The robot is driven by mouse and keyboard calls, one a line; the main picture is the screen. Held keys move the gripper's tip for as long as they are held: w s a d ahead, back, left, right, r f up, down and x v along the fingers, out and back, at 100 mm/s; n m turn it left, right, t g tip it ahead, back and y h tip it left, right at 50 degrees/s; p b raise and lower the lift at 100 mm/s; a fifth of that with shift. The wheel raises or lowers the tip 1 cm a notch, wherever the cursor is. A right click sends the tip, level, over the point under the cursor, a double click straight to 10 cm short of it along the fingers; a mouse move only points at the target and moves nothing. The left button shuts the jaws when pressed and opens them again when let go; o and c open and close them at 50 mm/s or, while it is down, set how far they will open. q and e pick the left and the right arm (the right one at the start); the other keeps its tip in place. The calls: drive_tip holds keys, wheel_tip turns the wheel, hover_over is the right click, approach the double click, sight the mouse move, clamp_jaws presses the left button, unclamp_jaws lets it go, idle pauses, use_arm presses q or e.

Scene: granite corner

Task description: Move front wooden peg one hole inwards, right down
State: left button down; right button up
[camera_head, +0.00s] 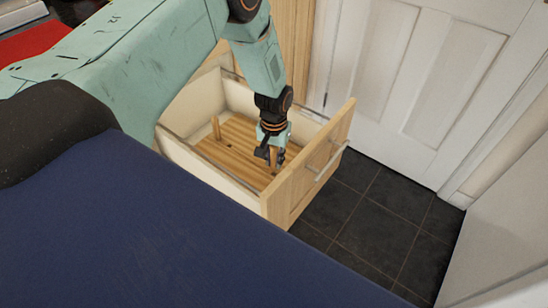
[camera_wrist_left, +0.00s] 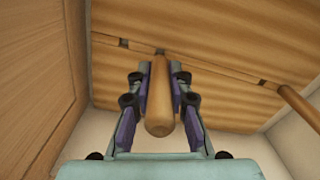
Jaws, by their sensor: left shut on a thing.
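A wooden peg (camera_wrist_left: 160,112) stands between the fingers of my left gripper (camera_wrist_left: 158,88) in the left wrist view. The gripper is shut on it. The peg's far end is close to a dark hole in the slatted wooden board (camera_wrist_left: 215,55); I cannot tell whether it sits in the hole. In the head view my left gripper (camera_head: 275,158) points down inside the open drawer, near its front panel, and largely hides the held peg. A second wooden peg (camera_head: 216,127) stands upright in the board toward the drawer's back left; it also shows at right in the left wrist view (camera_wrist_left: 300,108). My right gripper is not in view.
The open drawer's front panel (camera_head: 310,165) with a metal handle (camera_head: 330,162) is close to the gripper, and the pale side walls enclose the board. Dark holes (camera_wrist_left: 262,82) lie along a seam in the board. A white door (camera_head: 415,80) stands behind dark floor tiles (camera_head: 375,215).

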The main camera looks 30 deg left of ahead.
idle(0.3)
use_arm(q)
drive_tip(key=shift+f+b, duration=0.95)
drive_tip(key=shift+f, duration=0.45)
drive_tip(key=c, duration=1.1)
unclamp_jaws()
drive_tip(key=shift+c, duration=0.2)
wheel_tip(320, 180, up, 12)
drive_tip(key=shift+r, duration=0.1)
